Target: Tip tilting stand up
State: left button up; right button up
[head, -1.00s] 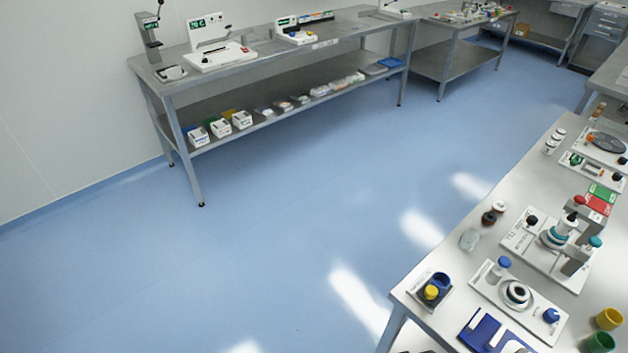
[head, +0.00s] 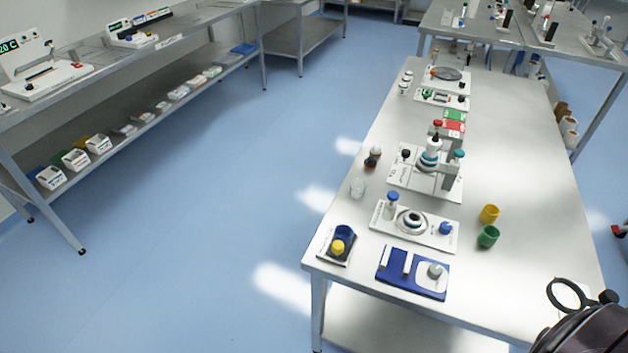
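No gripper of mine shows clearly in the head view. I cannot tell for sure which item is the tilting stand. At the near left corner of the white table (head: 530,215) is a small dark-edged stand (head: 324,250) with a blue ring cup (head: 345,232) and a yellow piece (head: 337,247); it looks slanted. Behind these is a white plate (head: 381,214) with a ringed disc and blue-capped knobs.
A yellow cup (head: 489,214) and a green cup (head: 488,236) stand to the right. A taller device (head: 430,160) is farther back. A dark rounded object with a black ring (head: 568,294) fills the lower right corner. Blue floor (head: 200,260) is clear at left.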

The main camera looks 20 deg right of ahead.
aim_at(336, 249)
jog(key=z, duration=0.95)
